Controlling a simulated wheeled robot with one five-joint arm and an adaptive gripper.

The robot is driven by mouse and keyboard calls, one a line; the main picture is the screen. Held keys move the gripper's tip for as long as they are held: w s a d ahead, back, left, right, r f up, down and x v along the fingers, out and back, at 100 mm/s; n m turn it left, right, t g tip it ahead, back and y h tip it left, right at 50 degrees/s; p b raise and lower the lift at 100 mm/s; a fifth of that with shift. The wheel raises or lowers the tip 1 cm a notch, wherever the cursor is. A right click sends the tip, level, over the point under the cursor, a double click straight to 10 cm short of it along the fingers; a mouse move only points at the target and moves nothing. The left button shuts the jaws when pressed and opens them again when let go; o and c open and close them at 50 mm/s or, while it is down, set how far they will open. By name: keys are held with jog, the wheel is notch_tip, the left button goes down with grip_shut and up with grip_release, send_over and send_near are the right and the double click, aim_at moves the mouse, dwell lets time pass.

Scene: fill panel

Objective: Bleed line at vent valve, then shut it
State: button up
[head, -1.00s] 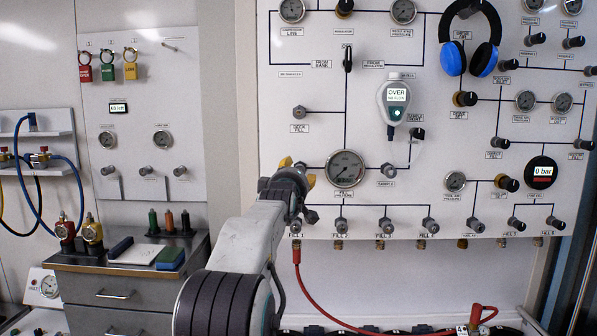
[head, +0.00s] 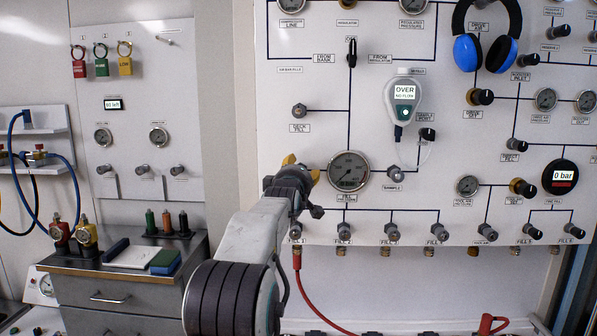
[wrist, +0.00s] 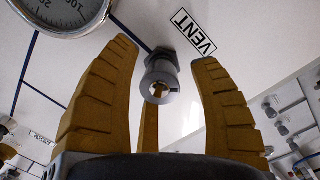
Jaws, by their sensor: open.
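The vent valve (wrist: 160,78) is a small grey knob with a bronze-coloured centre, below a VENT label (wrist: 194,32) in the wrist view. My gripper (wrist: 163,56) is open, its yellow ridged fingers spread on the left and right of the knob, with a gap on both sides. A third finger shows below the knob. In the head view my gripper (head: 302,168) is at the panel, just left of the large round gauge (head: 349,171), and hides the vent valve. I cannot tell the valve's setting.
A row of fill valves (head: 342,232) runs below my gripper, with a red hose (head: 305,285) hanging from the leftmost. A handheld meter (head: 404,98) and blue headphones (head: 487,35) are on the panel (head: 300,85). A drawer cabinet (head: 110,297) stands at left.

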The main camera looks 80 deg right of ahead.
jog(key=shift+a, duration=0.1)
jog(key=shift+r, duration=0.1)
grip_shut()
dwell(0.4)
